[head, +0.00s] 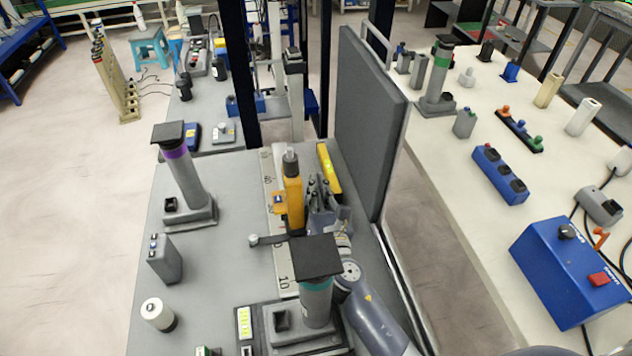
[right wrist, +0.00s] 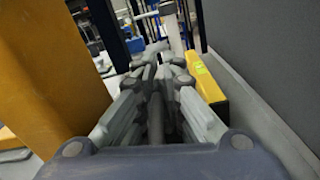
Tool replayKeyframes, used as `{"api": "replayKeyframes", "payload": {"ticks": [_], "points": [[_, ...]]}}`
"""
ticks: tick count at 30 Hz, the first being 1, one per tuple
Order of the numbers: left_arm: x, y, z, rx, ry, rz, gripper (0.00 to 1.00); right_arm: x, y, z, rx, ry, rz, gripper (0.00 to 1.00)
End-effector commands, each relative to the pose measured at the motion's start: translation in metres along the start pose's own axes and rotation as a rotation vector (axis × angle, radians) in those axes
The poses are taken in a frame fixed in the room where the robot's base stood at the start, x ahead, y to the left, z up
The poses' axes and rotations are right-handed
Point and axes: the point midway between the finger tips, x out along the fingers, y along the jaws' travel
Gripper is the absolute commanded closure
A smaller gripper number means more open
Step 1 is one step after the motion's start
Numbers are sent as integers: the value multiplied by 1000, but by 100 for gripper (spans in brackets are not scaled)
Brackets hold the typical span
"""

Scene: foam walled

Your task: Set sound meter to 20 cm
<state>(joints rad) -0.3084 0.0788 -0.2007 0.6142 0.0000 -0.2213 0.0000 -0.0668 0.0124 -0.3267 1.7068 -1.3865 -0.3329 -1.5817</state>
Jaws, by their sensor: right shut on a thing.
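The sound meter (head: 293,195), yellow-orange with a grey tip, stands upright on a pale scale strip (head: 268,190) on the grey table. The strip shows a 10 near the front column and higher marks farther back; the middle marks are partly hidden. A grey arm with a round knob (head: 254,240) sticks out left at the meter's foot. My right gripper (head: 320,190) is right beside the meter. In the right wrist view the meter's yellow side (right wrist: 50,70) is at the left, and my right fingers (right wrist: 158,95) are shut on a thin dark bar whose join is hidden.
A teal-banded column (head: 317,300) stands in front, a purple-banded column (head: 185,175) at the left. A yellow bar with a green display (head: 329,172) lies close to the right of my gripper. A tall grey panel (head: 365,120) bounds the right side. The table's left middle is mostly clear.

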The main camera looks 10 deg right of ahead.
Motion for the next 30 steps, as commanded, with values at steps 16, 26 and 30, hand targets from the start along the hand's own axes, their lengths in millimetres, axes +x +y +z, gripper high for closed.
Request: {"api": "replayKeyframes", "payload": {"ticks": [16,26,30], "points": [[0,-4,-12,0,19,-5,60,0,2,-1,4,3,5,76],[0,-4,-9,0,14,-4,60,1,4,15,5,-2,2,76],[0,-3,-10,0,14,-4,60,1,8,31,2,-4,5,76]]}}
